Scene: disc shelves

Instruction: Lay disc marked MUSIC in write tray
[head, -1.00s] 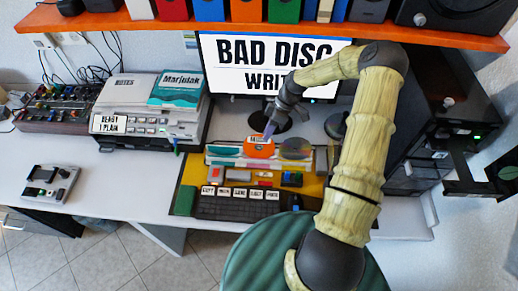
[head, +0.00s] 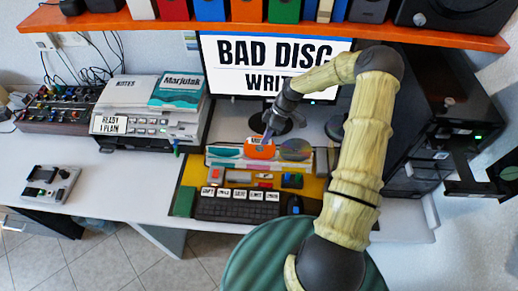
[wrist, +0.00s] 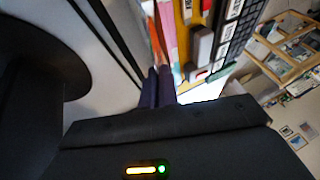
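My gripper (head: 267,138) points down at the orange sleeve or case (head: 259,151) with a white label, in the rack on the desk. The label is too small to read. In the wrist view the two dark fingers (wrist: 158,76) lie close together by an orange edge; I cannot tell whether they grip it. A shiny round disc (head: 295,150) stands to its right in the rack. No MUSIC marking is legible. A black tray-like part (head: 472,187) juts out at the right, by the dark tower; I cannot tell if it is the write tray.
The monitor (head: 232,52) behind reads BAD DISC, with WRI and more below, partly behind my arm. A keyboard (head: 235,210) lies in front of the rack. A printer (head: 135,145) with papers and books is at left. An orange shelf (head: 150,24) runs above.

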